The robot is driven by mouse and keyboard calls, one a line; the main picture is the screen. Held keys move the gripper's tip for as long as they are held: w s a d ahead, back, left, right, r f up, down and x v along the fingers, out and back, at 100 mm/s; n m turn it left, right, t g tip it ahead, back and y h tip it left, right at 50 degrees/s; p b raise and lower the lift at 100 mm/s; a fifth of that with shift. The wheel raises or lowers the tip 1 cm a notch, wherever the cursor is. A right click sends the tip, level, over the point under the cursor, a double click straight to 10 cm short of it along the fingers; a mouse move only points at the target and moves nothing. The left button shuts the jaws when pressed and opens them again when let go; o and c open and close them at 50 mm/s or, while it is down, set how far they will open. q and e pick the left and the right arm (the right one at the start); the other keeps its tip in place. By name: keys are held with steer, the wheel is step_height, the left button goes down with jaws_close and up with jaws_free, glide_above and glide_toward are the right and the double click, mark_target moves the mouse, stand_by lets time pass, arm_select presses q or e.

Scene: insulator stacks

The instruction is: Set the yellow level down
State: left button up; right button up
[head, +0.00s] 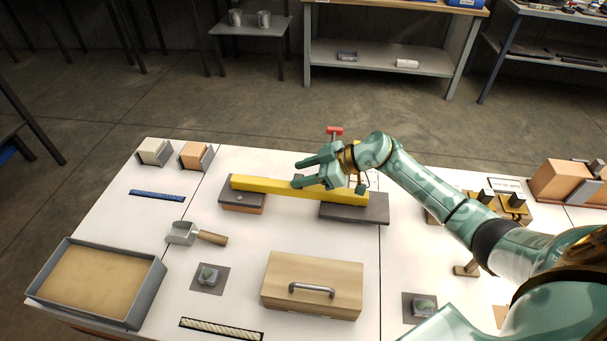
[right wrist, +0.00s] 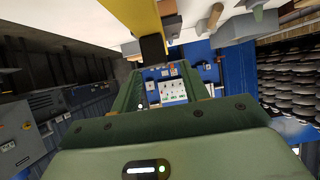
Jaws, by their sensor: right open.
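The yellow level (head: 262,187) is a long bar lying across two dark slabs in the head view. Its left end is over the left slab (head: 228,201) and its right part over the right slab (head: 370,213). My right gripper (head: 299,173) is open at the middle of the level, its fingers pointing left. The gripper hides part of the bar, and I cannot tell whether they touch. In the right wrist view the level (right wrist: 140,15) shows at the top, beyond the finger area. My left gripper is not in view.
A wooden box with a handle (head: 285,278), a trowel-like tool (head: 183,233) and a sand-coloured tray (head: 152,290) stand in front. Two blocks (head: 195,155) stand at the back left. A red-topped item (head: 335,131) is behind the gripper. White table (head: 225,255) is bare between them.

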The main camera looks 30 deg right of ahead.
steer(key=p+v, duration=0.2)
steer(key=v, duration=1)
steer(key=shift+p, duration=0.35)
